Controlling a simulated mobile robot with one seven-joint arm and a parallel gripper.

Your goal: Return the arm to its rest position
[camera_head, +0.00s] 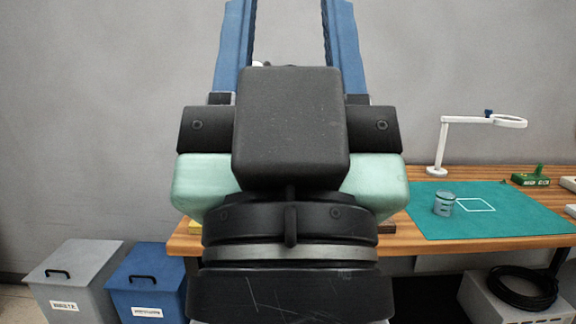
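My gripper (290,20) fills the middle of the head view, seen from behind with its blue fingers pointing up. The fingers stand wide apart, and only grey wall shows between them. Their tips run up to the top edge of the picture. The black and pale green wrist body hides the middle of the scene. My gripper is in front of the wooden table (400,250) and reaches above it in the picture.
On the table's right lie a green mat (520,218) with a white square outline, a small jar (444,204), a white ring lamp (440,150) and a green device (531,179). A grey bin (70,275) and blue bin (148,280) stand left. A black coil (523,288) lies on a box at right.

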